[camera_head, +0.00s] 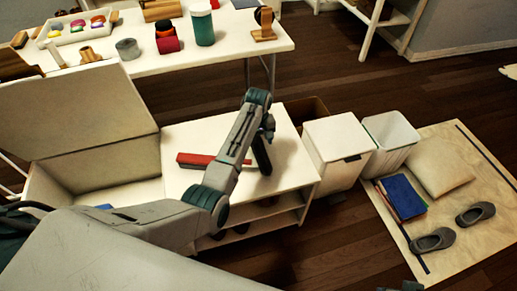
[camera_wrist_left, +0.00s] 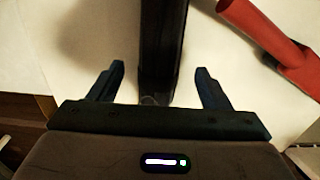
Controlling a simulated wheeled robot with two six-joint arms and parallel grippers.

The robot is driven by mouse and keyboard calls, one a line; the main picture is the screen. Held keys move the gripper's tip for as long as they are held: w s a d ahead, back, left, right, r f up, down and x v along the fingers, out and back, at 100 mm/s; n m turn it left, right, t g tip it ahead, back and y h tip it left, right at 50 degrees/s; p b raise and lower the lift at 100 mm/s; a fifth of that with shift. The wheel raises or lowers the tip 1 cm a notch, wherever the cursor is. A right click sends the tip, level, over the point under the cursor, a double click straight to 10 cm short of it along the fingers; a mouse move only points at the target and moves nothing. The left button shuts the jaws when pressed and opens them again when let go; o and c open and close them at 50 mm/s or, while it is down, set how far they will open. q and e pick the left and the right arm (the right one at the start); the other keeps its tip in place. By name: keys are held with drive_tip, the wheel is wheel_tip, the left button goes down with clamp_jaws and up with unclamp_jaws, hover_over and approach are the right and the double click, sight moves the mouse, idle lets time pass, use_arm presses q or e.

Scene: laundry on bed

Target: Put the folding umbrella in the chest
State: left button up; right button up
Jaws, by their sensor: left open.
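A long black object (camera_wrist_left: 160,45), which looks like the folding umbrella, lies on the white shelf top. In the head view it shows as a dark bar (camera_head: 262,156) below the left gripper. My left gripper (camera_wrist_left: 160,85) is open, with one finger on each side of the black object's near end and visible gaps on both sides. In the head view the gripper (camera_head: 266,128) is partly hidden by my arm. The chest (camera_head: 45,188) stands to the left with its lid (camera_head: 85,110) raised; my arm hides part of its inside.
A red object (camera_head: 205,160) lies on the shelf top (camera_head: 185,138) left of the black one. White bins (camera_head: 337,145) stand to the right. A mat (camera_head: 460,250) holds a pillow, books and shoes. A cluttered table (camera_head: 225,50) is behind.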

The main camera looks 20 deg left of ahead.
sight(258, 144)
use_arm(q)
drive_tip(key=shift+f, duration=1.6)
drive_tip(key=shift+c, duration=0.4)
drive_tip(key=shift+r, duration=0.1)
drive_tip(key=c, duration=1.3)
